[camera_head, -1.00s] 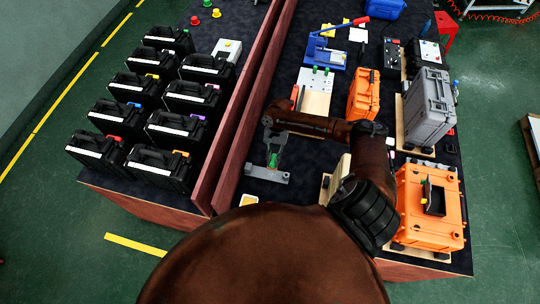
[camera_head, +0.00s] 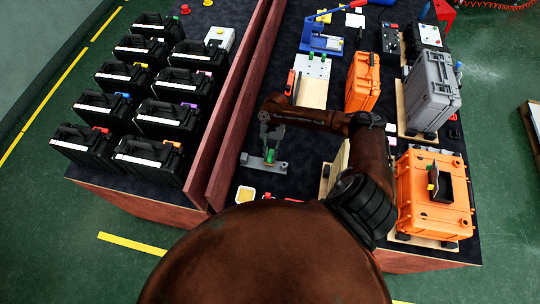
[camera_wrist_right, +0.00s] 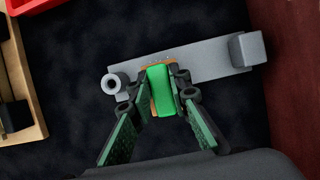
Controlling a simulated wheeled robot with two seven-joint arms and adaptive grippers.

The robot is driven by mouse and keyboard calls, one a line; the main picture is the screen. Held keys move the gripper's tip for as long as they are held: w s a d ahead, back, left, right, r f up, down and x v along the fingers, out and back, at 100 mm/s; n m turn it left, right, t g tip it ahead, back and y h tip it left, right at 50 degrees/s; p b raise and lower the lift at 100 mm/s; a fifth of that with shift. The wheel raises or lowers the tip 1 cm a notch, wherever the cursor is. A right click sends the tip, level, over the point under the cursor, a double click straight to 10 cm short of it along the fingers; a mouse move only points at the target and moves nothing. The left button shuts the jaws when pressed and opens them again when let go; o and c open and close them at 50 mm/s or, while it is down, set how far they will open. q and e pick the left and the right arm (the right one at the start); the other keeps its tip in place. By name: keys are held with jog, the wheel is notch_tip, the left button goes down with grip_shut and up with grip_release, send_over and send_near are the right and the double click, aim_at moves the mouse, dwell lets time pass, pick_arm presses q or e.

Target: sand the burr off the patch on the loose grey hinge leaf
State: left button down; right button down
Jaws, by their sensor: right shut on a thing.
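The loose grey hinge leaf (camera_head: 251,161) lies flat on the dark table top in the head view. In the right wrist view the leaf (camera_wrist_right: 205,61) has a round knuckle at its left end and a raised grey block at its right end. My right gripper (camera_wrist_right: 162,97) is shut on a green sanding block (camera_wrist_right: 160,88) with a brownish edge. The block is over the middle of the leaf, and a thin copper-coloured strip shows at its far end. The block hides most of the patch; I cannot make out the burr. In the head view my right gripper (camera_head: 270,146) points down at the leaf.
A wooden divider (camera_head: 236,110) runs left of the leaf, with several black cases beyond it. An orange case (camera_head: 435,190) and a grey case (camera_head: 432,90) stand at the right. A small yellow pad (camera_head: 246,193) lies near the leaf.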

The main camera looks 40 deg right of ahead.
pick_arm(q)
jog(key=shift+s, duration=0.65)
jog(key=shift+w, duration=0.4)
pick_arm(e)
jog(key=shift+f, duration=0.25)
pick_arm(q)
jog(key=shift+a+f, duration=0.15)
jog(key=shift+f, duration=0.05)
pick_arm(e)
jog(key=shift+f, duration=0.75)
pick_arm(q)
jog(key=shift+r, duration=0.15)
pick_arm(e)
jog(key=shift+a, duration=0.1)
